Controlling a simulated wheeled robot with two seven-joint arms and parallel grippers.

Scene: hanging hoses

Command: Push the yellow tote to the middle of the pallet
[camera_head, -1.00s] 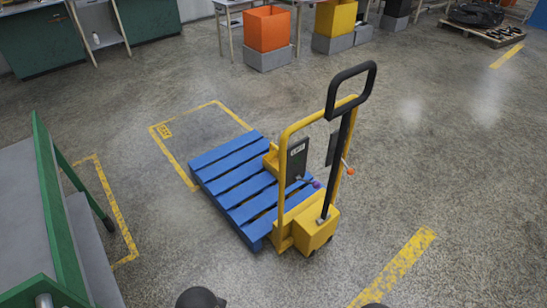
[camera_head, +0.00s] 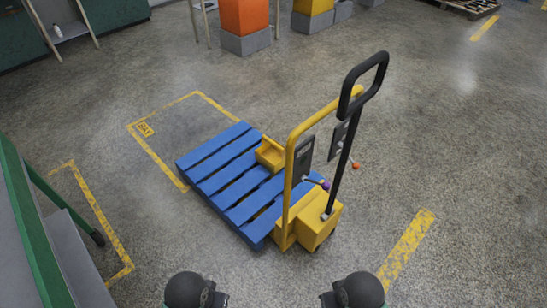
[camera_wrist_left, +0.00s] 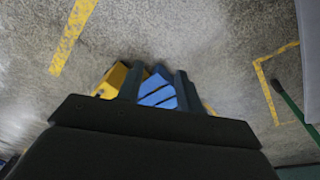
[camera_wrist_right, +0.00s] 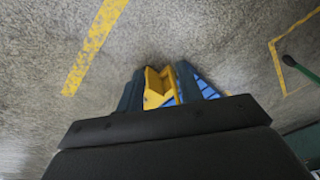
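A small yellow tote (camera_head: 271,153) sits on the blue pallet (camera_head: 215,160), at the pallet's far right edge beside the yellow handle frame. In the head view only dark rounded parts of my arms show at the bottom edge.
A yellow pallet jack (camera_head: 318,218) with a tall black handle (camera_head: 348,120) stands at the pallet's near right side. Small hoses with purple and orange ends hang by its panels. A green-edged bench (camera_head: 40,215) is at left. The floor between is clear.

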